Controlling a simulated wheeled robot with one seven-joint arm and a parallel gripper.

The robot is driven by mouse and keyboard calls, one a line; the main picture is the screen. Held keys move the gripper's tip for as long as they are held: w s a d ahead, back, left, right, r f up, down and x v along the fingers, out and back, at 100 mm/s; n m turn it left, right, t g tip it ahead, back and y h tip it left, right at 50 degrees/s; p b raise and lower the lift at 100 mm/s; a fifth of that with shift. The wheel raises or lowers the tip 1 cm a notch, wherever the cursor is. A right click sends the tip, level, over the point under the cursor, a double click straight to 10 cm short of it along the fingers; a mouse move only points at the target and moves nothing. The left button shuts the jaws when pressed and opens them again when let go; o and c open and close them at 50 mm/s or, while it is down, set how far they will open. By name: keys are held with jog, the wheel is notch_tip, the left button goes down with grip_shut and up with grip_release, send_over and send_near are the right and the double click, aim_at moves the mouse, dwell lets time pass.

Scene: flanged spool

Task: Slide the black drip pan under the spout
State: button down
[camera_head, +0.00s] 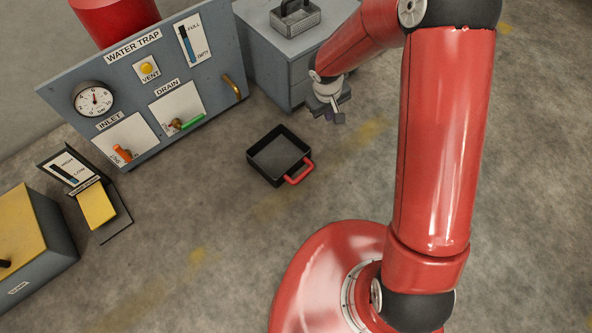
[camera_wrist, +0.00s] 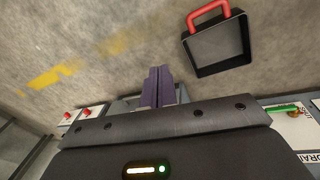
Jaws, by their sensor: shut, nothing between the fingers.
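The black drip pan (camera_head: 278,157) is a square, open tray with a red loop handle (camera_head: 299,173) at its lower right, lying on the floor in front of the water trap panel. The brass spout (camera_head: 232,86) sticks out at the panel's right edge, and the pan is out to the lower right of it. My gripper (camera_head: 337,113) is above and to the right of the pan, apart from it. Its two fingers (camera_wrist: 158,86) are together in the wrist view, with nothing between them. The pan (camera_wrist: 218,50) shows there at the upper right.
The water trap panel (camera_head: 150,78) carries a gauge, an orange inlet lever and a green drain lever (camera_head: 190,122). A grey cabinet (camera_head: 285,60) with a metal basket on top stands behind. A yellow-topped box (camera_head: 25,235) is at left. The floor around the pan is clear.

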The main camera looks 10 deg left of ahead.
jog(key=n+g+y+b, duration=0.1)
jog(key=n+g, duration=0.1)
send_over(295, 172)
jog(key=s, duration=0.2)
notch_tip(295, 172, down, 20)
jog(key=f+b, duration=0.1)
jog(key=f, duration=0.9)
jog(key=shift+d+b, duration=0.2)
jog(key=shift+b, duration=0.15)
